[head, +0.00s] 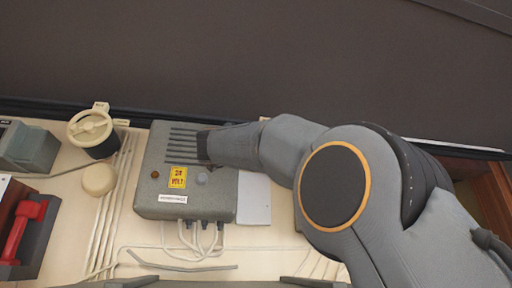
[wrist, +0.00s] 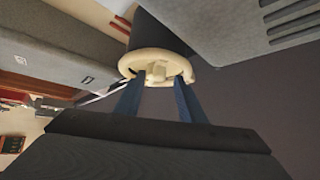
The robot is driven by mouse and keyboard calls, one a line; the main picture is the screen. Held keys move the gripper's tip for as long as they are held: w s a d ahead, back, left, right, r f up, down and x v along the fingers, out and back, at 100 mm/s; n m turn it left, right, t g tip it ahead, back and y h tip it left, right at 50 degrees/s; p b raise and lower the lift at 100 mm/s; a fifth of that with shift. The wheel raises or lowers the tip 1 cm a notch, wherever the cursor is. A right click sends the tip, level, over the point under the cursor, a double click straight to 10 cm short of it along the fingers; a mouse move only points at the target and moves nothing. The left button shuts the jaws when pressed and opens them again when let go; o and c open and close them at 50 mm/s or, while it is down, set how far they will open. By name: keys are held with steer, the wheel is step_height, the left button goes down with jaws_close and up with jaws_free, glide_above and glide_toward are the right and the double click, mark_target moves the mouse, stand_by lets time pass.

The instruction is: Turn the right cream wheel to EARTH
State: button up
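In the wrist view a cream wheel (wrist: 157,66) with a raised grip at its centre sits on a dark cylinder. My gripper (wrist: 157,88) points at this wheel, its two blue-grey fingers apart at either side of the front rim. The raised grip lies between them, and I cannot tell whether the fingertips touch the wheel. In the head view my arm covers the gripper fingers and this wheel. Another cream wheel (head: 90,127) on a dark cylinder stands at the left, with a small tag beside it. No EARTH marking is readable.
A grey vented box (head: 155,190) with a yellow label lies partly under my arm; its slots show in the wrist view (wrist: 290,20). A cream knob (head: 98,179), a red handle (head: 20,232) and cables are nearby. A dark wall (head: 250,50) runs behind.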

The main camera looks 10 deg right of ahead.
steer(key=b+v, duration=0.2)
steer(key=v, duration=0.3)
steer(key=shift+s+a+f+b, duration=0.1)
steer(key=shift+s+a+b, duration=0.1)
steer(key=shift+b, duration=0.15)
stand_by(0.3)
